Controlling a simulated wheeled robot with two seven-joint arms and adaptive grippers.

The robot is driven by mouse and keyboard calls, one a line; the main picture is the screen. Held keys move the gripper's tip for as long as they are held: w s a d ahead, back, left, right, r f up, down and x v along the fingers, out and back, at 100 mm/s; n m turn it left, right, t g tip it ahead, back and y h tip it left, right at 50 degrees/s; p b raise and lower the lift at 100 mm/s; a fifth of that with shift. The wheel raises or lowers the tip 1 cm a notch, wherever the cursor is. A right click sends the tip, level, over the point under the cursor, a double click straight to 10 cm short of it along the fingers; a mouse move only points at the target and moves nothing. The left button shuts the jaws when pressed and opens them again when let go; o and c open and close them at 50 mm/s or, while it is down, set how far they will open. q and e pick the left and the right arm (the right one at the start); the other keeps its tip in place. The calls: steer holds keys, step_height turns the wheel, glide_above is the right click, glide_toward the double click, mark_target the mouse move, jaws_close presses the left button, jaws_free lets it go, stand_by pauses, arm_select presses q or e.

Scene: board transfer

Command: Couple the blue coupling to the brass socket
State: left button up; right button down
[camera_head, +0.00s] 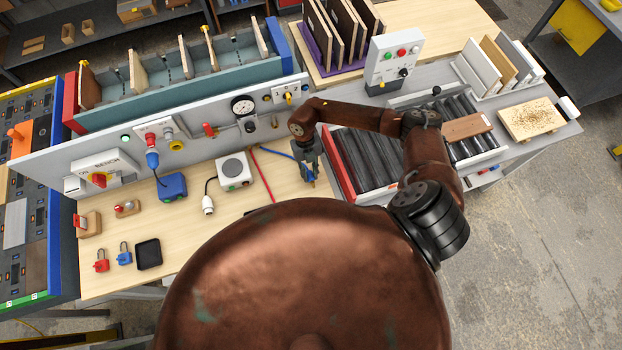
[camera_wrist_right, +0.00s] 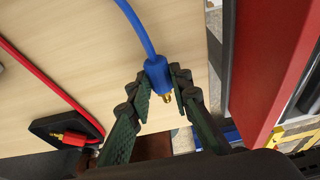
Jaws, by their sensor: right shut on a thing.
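The blue coupling (camera_wrist_right: 157,76) has a brass tip and hangs on a blue hose. In the right wrist view it sits between the fingers of my right gripper (camera_wrist_right: 163,98), which is shut on it, with the tip showing between them. In the head view my right gripper (camera_head: 309,172) is low over the wooden bench, left of the red-edged roller conveyor; the coupling is too small to make out there. I cannot surely pick out the brass socket; a small fitting (camera_head: 275,122) shows on the grey panel beyond the gripper. My left gripper is not in view.
A red coupling (camera_wrist_right: 72,138) with a red hose rests on a black holder. A pressure gauge (camera_head: 243,106) is on the upright grey panel (camera_head: 110,142). A white box (camera_head: 234,170) and a blue box (camera_head: 172,186) stand on the bench. The roller conveyor (camera_head: 362,160) is to the right.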

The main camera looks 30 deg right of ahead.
mark_target(311, 177)
steer(key=shift+r+p, duration=1.25)
steer(key=shift+r, duration=0.8)
